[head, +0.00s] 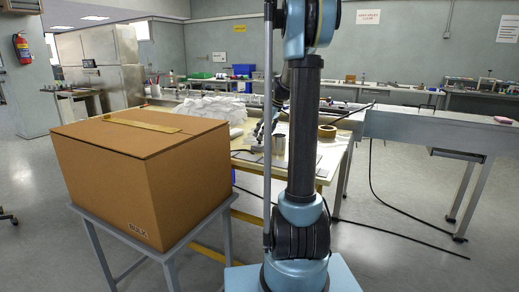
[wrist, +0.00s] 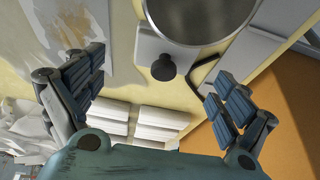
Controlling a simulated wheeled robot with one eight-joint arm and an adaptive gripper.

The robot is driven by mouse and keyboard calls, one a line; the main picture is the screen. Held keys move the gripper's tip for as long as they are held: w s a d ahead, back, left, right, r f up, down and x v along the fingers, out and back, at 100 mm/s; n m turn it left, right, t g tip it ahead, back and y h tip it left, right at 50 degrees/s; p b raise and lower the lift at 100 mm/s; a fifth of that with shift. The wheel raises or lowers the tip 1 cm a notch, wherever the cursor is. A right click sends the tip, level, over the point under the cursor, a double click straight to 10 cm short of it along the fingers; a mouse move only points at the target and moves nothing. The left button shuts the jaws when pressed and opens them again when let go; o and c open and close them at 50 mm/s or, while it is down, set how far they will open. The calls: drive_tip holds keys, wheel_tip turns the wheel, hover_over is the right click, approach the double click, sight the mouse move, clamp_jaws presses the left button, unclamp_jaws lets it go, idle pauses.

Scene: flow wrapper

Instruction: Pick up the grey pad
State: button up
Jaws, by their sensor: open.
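I cannot tell for sure which thing is the grey pad. A flat grey piece (wrist: 148,45) lies on the pale yellow table beside a round metal can (wrist: 200,18) in the wrist view. In the head view flat grey pieces (head: 249,157) lie on the table near the metal can (head: 279,144). My gripper (wrist: 157,78) is open, its two ribbed fingers wide apart, with nothing held between them. A dark round knob (wrist: 163,68) shows between the fingers, beside the can. In the head view the gripper is largely hidden behind my arm.
Stacked white pieces (wrist: 130,120) lie between the fingers, lower in the wrist view. Crumpled white sheeting (head: 212,107) covers the table's far left. A large cardboard box (head: 145,175) stands on a grey stand at left. A long metal machine (head: 430,130) extends right.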

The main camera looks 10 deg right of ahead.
sight(260, 143)
drive_tip(key=x, duration=0.4)
drive_tip(key=shift+a+f, duration=0.3)
drive_tip(key=shift+a, duration=0.15)
drive_tip(key=c, duration=1.2)
